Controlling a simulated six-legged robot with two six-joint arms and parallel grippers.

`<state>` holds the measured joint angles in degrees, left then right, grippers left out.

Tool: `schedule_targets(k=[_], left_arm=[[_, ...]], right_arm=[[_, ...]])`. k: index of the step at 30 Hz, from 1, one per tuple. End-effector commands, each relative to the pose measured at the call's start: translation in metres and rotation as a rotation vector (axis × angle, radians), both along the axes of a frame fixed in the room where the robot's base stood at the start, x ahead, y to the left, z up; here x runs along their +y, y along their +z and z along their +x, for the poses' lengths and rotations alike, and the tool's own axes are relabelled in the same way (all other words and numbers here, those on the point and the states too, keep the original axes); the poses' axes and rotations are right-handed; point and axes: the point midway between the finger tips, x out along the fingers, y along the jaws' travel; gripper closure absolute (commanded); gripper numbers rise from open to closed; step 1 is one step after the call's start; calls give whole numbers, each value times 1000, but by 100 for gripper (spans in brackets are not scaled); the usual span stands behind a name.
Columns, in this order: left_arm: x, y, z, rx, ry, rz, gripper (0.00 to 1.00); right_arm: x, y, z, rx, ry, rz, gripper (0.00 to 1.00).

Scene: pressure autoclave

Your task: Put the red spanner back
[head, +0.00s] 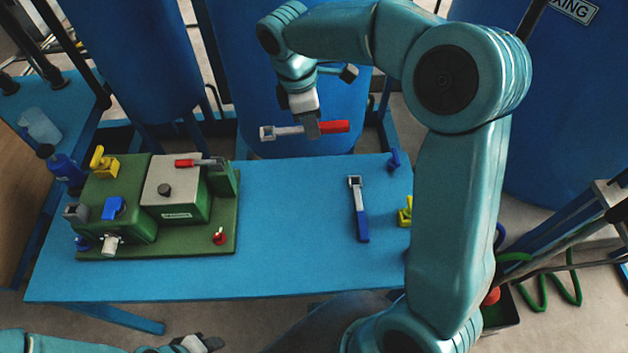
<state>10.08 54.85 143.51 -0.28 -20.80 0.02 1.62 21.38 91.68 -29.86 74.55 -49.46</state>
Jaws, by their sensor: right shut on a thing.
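The red spanner (334,127) has a red handle and a grey head with a square opening at its left end. My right gripper (311,126) is shut on it near its middle. It is held level, handle to the right, above the far edge of the blue table. A blue-handled spanner (361,222) lies on the right part of the table, its square head pointing away. My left gripper (205,343) is at the bottom left, in front of the table; only a small part of it shows.
A green autoclave unit (120,229) with a grey box, yellow and blue valve handles and a red-handled lever (195,163) stands on the table's left. Small yellow (404,216) and blue (394,160) parts are at the right. The blue table (290,230) is clear in the middle.

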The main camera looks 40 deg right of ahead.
Motion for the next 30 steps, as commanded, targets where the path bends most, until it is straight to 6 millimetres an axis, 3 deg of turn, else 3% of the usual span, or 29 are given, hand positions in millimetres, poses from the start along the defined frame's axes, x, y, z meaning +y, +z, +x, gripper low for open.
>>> schedule_targets(k=[2,5,18,21,30], left_arm=[[0,5,0,0,0,0,57],[0,5,0,0,0,0,57],[0,-7,0,0,0,0,57],[0,-8,0,0,0,0,57],[0,-10,0,0,0,0,57]], right_arm=[[-12,5,-4,1,-31,-1,100],[-19,-2,-6,4,-48,-4,100],[-19,-124,-7,8,-50,-3,100],[-18,-142,-7,7,-49,-3,100],[-18,-172,-7,6,-49,-3,100]])
